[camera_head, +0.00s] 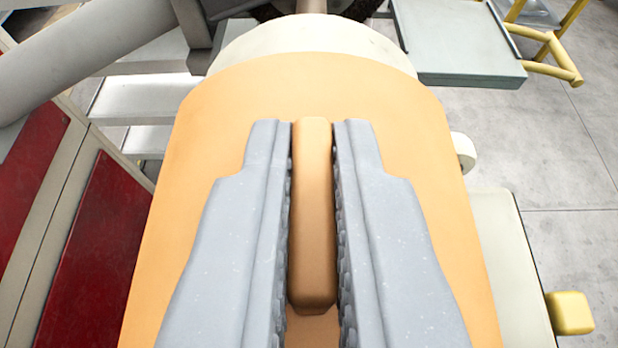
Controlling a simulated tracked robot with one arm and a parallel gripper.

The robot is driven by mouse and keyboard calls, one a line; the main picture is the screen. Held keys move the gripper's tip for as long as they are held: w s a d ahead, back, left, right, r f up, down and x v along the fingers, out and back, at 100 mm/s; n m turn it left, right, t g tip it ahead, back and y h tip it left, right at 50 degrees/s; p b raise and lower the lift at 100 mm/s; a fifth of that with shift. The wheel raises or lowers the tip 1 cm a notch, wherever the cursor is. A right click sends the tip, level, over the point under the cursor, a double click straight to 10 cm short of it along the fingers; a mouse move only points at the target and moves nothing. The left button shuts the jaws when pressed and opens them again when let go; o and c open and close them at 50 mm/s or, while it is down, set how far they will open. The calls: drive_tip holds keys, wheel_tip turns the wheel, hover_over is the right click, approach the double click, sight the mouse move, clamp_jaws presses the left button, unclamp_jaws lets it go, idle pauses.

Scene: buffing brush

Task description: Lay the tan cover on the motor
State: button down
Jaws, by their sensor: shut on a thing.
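The tan cover (220,110) is a large curved shell that fills the middle of the view below my gripper. A raised tan handle bar (313,215) runs along its top. My gripper (312,140) is shut on this handle, with one grey jaw on each side of it. A cream rounded body (310,38), which looks like the motor, shows just beyond the far edge of the cover. The cover hides what lies beneath it, so I cannot tell whether it rests on the motor or hangs just above it.
A shaft (311,5) and a dark brush (270,10) stand beyond the cream body. A grey-green plate (455,45) and yellow tubing (555,60) are at upper right. A yellow knob (570,313) is at lower right. Red panels (95,240) and a grey tube (90,60) are at left.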

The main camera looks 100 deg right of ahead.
drive_tip(key=c, duration=1.5)
unclamp_jaws()
drive_tip(key=shift+r, duration=0.35)
drive_tip(key=b+v, duration=0.1)
drive_tip(key=v, duration=1.1)
drive_tip(key=shift+r+b, duration=0.25)
drive_tip(key=shift+b, duration=0.15)
